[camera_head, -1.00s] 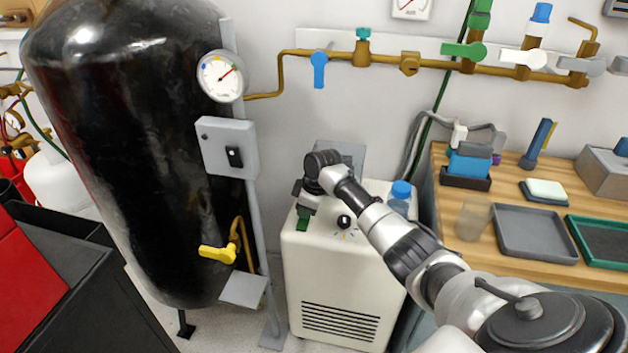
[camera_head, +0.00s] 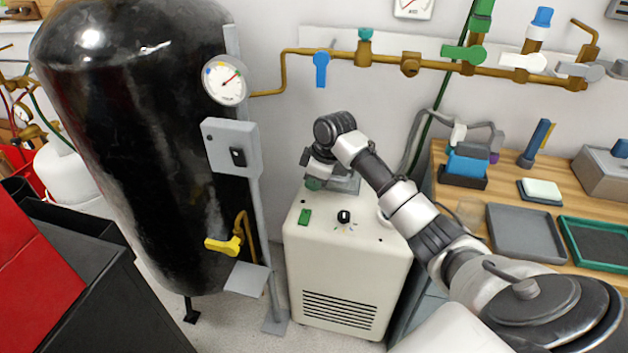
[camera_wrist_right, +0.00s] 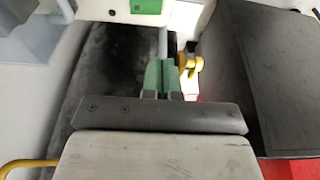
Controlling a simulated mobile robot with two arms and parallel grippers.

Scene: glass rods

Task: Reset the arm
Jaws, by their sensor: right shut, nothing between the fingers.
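My right arm reaches in from the lower right in the head view. Its gripper (camera_head: 314,184) hangs above the back of the white cabinet (camera_head: 345,285), clear of its front controls. In the right wrist view the green fingers (camera_wrist_right: 163,80) are together with nothing between them. The fingertips are small and partly hidden by the wrist in the head view. My left arm and gripper are in neither view.
A black tank (camera_head: 140,150) with a gauge (camera_head: 224,81) and yellow-handled valve (camera_head: 223,245) stands left. Brass pipe (camera_head: 435,67) with coloured valves runs along the wall. The wooden bench (camera_head: 453,207) at right holds a grey tray (camera_head: 520,231). A red-and-black cart (camera_head: 90,290) is lower left.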

